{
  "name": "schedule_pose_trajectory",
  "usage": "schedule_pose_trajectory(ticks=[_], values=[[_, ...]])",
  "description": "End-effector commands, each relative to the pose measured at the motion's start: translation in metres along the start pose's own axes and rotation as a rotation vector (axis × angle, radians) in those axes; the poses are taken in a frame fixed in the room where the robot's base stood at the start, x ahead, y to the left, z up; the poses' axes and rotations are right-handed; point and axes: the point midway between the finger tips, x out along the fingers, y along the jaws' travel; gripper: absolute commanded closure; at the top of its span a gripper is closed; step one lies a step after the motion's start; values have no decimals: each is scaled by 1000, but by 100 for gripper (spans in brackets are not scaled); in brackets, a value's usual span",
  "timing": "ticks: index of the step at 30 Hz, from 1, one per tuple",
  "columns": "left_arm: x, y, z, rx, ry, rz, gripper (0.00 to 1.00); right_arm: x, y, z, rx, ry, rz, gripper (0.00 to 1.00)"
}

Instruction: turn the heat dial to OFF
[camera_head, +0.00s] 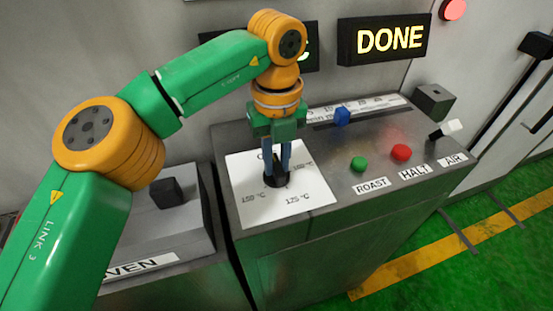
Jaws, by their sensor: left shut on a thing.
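The heat dial is a black knob (277,181) in the middle of a white marked plate (250,208) on top of the grey console. Temperature labels are printed around the knob. The label at the plate's top is mostly hidden behind the gripper, with only an "O" showing. My left gripper (277,172) points down onto the dial, its blue fingers shut on the knob. The pointer's direction is hard to tell. My right gripper is not in view.
Right of the plate are a green ROAST button (358,164), a red HALT button (401,152) and a white-tipped AIR lever (453,126). A blue slider (342,117) is behind them. A lit DONE sign (385,39) hangs on the wall. A lower OVEN box (172,225) stands left.

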Motion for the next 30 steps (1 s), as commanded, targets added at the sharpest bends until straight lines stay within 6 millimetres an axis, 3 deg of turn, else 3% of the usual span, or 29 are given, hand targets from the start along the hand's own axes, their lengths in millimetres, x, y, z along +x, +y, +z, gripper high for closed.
schedule_pose_trajectory(ticks=[15,16,18,27,30], values=[[-2,0,2,-20,-6,-4,100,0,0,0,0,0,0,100],[-2,0,2,-20,-6,-4,70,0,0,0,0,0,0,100],[-2,0,1,-19,-5,-3,51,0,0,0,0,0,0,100],[-2,0,1,-17,-2,-1,48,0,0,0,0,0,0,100],[-16,0,1,-19,-5,-2,48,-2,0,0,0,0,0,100]])
